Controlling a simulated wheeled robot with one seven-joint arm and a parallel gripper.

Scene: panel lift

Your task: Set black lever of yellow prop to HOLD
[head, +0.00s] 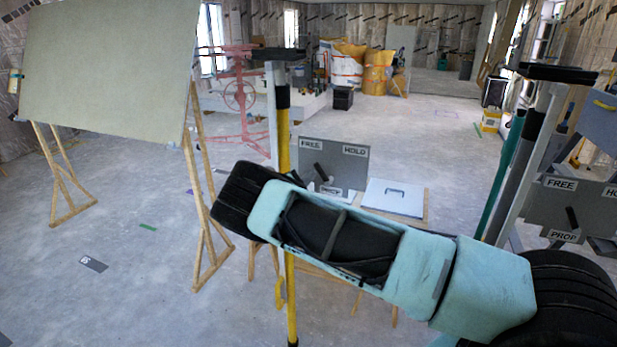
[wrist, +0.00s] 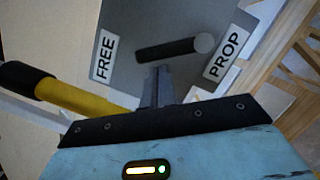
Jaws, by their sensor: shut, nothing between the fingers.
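The yellow prop (head: 284,145) stands upright in the head view, its lower part crossed by my arm. Its grey plate (head: 350,155) carries FREE and HOLD labels along the top; my arm hides the lower part. The black lever (head: 320,171) slants across the plate. In the wrist view, the lever (wrist: 168,50) lies between the FREE and PROP labels, its round end beside PROP; HOLD is out of view. My gripper (wrist: 160,74) is shut and empty, its fingertips just below the lever in that picture; I cannot tell whether they touch it. The fingers are hidden in the head view.
A second prop, grey, with a similar plate (head: 540,203) and lever, stands at the right. A large board (head: 105,70) on wooden trestles stands at the left. A white panel with a handle (head: 395,195) is behind my arm. The floor (head: 130,265) at the lower left is mostly clear.

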